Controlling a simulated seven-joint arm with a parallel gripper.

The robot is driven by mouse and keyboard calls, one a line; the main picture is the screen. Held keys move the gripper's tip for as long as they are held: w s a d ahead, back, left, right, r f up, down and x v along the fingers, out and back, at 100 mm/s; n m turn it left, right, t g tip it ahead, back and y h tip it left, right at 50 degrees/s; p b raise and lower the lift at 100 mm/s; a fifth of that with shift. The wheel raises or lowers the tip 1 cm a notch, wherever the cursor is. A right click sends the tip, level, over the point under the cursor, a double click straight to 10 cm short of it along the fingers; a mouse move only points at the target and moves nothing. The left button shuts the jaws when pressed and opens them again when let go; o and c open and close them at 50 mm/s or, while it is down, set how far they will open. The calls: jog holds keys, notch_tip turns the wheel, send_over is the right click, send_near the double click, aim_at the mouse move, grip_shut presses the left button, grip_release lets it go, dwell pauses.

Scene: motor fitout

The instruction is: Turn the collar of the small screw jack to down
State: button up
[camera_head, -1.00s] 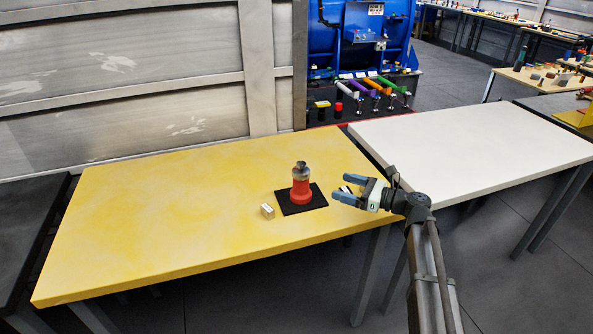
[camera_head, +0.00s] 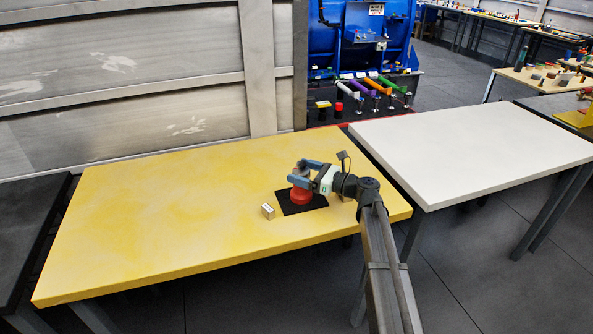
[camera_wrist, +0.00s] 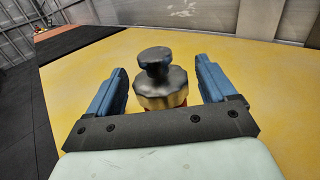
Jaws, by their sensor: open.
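The small screw jack (camera_head: 302,197) has a red body and stands upright on a black mat (camera_head: 288,206) on the yellow table. In the wrist view its grey metal top (camera_wrist: 154,57) and wider scalloped collar (camera_wrist: 161,88) show, with a pale band and a little red beneath. My gripper (camera_head: 304,172) is level with the jack's upper part and comes from the right. In the wrist view the open blue fingers (camera_wrist: 162,85) stand on either side of the collar, with gaps on both sides. In the head view the fingers partly hide the jack's top.
A small pale block (camera_head: 268,211) with a dark-marked top lies left of the mat. The yellow table (camera_head: 160,215) is otherwise clear to the left. A bare white table (camera_head: 470,150) stands to the right, beyond a narrow gap.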

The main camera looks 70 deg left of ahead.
jog(key=shift+x, duration=1.05)
jog(key=c, duration=1)
jog(key=shift+o, duration=0.2)
jog(key=shift+n+g+h, duration=0.3)
jog(key=shift+h, duration=0.1)
jog(key=shift+a+n+g+h, duration=0.1)
jog(key=shift+n+g+h, duration=0.7)
jog(key=shift+h, duration=0.2)
jog(key=n+g+h, duration=0.1)
jog(key=n+h, duration=0.1)
jog(key=h, duration=0.1)
jog(key=shift+s+n+g+h, duration=0.1)
jog(key=shift+n+g+h, duration=0.2)
jog(key=shift+g, duration=0.1)
jog(key=shift+s+d+n+g+h, duration=0.1)
jog(key=shift+d+n+g+h, duration=0.15)
jog(key=shift+n+h, duration=0.7)
jog(key=shift+d+n+g+h, duration=0.2)
jog(key=shift+n+h, duration=0.4)
jog(key=shift+h, duration=0.8)
jog(key=shift+s+d+n+g+h, duration=0.15)
jog(key=shift+d+n+h, duration=0.1)
jog(key=shift+n+h, duration=0.7)
jog(key=shift+w+h, duration=0.1)
jog(key=shift+h, duration=0.3)
